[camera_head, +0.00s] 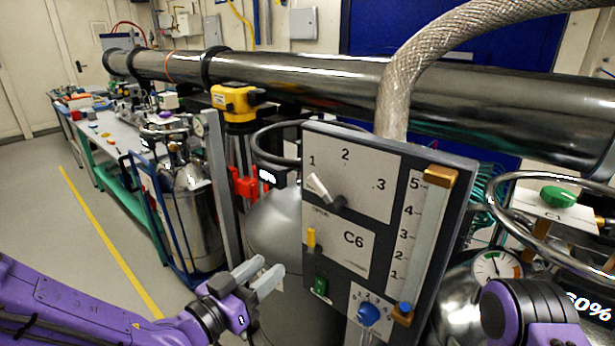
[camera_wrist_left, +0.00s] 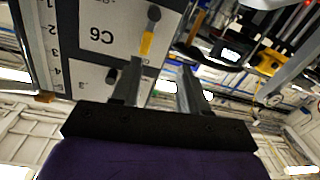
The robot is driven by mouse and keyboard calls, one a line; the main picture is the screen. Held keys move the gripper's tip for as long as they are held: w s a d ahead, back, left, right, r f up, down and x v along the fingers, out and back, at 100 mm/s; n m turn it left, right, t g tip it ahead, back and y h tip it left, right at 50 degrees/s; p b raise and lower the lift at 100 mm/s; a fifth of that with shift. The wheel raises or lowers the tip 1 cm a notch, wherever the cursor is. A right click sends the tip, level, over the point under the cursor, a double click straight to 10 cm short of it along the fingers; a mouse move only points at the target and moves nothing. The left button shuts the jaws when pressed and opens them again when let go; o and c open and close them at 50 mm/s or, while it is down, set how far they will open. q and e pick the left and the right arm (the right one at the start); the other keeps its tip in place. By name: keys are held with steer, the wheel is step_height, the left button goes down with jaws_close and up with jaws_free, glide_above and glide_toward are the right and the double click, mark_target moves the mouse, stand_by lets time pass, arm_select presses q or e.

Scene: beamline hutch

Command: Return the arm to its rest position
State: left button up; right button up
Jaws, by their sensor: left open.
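My left arm (camera_head: 90,305) is purple and reaches in from the lower left of the head view. Its gripper (camera_head: 268,268) is open and empty, with grey fingers just left of the C6 control panel (camera_head: 376,185). In the left wrist view the two fingers (camera_wrist_left: 160,75) stand apart with nothing held between them. The panel shows upside down there, behind one finger, with its yellow switch (camera_wrist_left: 147,44) close to that finger. I cannot tell whether they touch. A purple and black part of my right arm (camera_head: 530,315) shows at the lower right; its gripper is out of view.
The panel carries a pointer knob (camera_head: 325,190), a green switch (camera_head: 320,286), a blue knob (camera_head: 368,314) and a slider scale. A steel vessel (camera_head: 275,222) stands behind the gripper. A gas cylinder (camera_head: 192,215) stands on a blue cart. Floor (camera_head: 75,215) is free at left.

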arm_select(q)
steer(key=s+a+f+n+g+y, duration=0.3)
steer(key=a+f+n+y, duration=0.3)
steer(key=f, duration=0.6)
steer(key=s+a+f+n+g+y, duration=0.35)
steer(key=a+f+n, duration=0.3)
steer(key=f, duration=0.65)
steer(key=s+a+f+g+y, duration=0.1)
steer(key=s+a+f+g, duration=0.1)
steer(key=s+f, duration=0.4)
steer(key=s+a+f+m+g+y, duration=0.1)
steer(key=s+a+f+g+y, duration=0.1)
steer(key=s+f, duration=0.5)
steer(key=s+a+g, duration=0.1)
steer(key=s+a, duration=0.1)
steer(key=s, duration=0.4)
steer(key=shift+s+a, duration=0.2)
steer(key=shift+s, duration=0.15)
steer(key=shift+f, duration=0.1)
